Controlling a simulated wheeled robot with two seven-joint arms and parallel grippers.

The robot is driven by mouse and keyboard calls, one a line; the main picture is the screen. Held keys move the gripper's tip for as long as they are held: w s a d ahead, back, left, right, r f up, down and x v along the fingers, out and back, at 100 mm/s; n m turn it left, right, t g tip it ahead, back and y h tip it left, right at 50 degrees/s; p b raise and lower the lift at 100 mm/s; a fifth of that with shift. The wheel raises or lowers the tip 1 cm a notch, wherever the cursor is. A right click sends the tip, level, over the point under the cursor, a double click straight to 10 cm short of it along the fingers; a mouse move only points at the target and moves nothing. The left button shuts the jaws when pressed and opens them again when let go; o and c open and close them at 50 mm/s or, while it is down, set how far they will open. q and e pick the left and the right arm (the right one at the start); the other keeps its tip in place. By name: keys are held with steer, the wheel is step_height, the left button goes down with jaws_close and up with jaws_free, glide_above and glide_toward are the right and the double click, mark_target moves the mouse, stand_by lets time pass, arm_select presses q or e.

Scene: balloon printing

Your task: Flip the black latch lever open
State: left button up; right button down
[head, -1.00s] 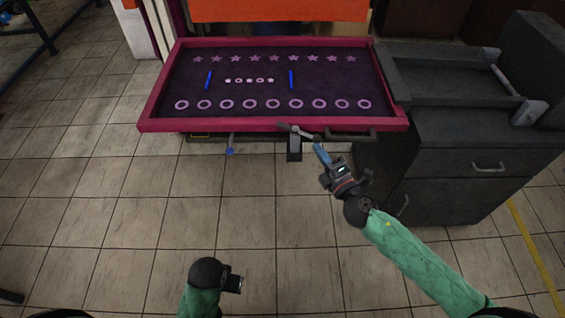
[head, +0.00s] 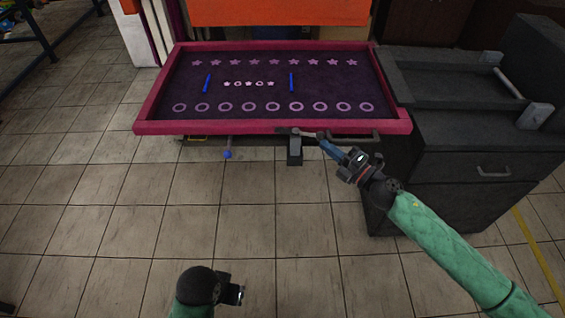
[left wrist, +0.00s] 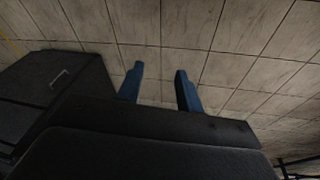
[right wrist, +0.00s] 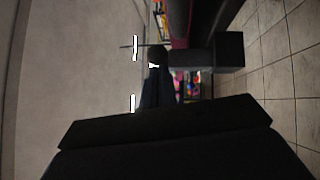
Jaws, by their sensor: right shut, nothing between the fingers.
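The black latch (head: 294,152) sits under the front rim of the magenta-framed printing board (head: 274,127). Its small lever (head: 306,134) lies sideways along the top, with a lighter end toward my right gripper. My right gripper (head: 324,142) is shut and empty, its blue fingertips at or very near the lever's right end; I cannot tell whether they touch. In the right wrist view, the shut fingers (right wrist: 158,92) point at dark latch parts (right wrist: 205,60). My left gripper (head: 240,291) hangs low over the floor, away from the latch; its fingers (left wrist: 158,88) are open and empty.
A dark handle bar (head: 362,138) runs under the rim just right of the latch. A blue-tipped rod (head: 228,154) hangs to its left. A dark cabinet with drawers (head: 455,160) stands at the right. The tiled floor in front is clear.

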arm_select(q)
steer(key=d+f, duration=0.1)
steer(key=d+f+b, duration=0.1)
steer(key=shift+w+f, duration=0.35)
steer(key=shift+f, duration=0.05)
arm_select(e)
steer(key=shift+w+d+n+g+y, duration=0.25)
steer(key=shift+w+g, duration=0.1)
steer(key=shift+w, duration=0.2)
steer(key=shift+w+d+n+g+y, duration=0.25)
steer(key=shift+w+g, duration=0.1)
steer(key=shift+w, duration=0.15)
arm_select(q)
steer(key=shift+w+d+r+t, duration=0.1)
steer(key=shift+r+t, duration=0.2)
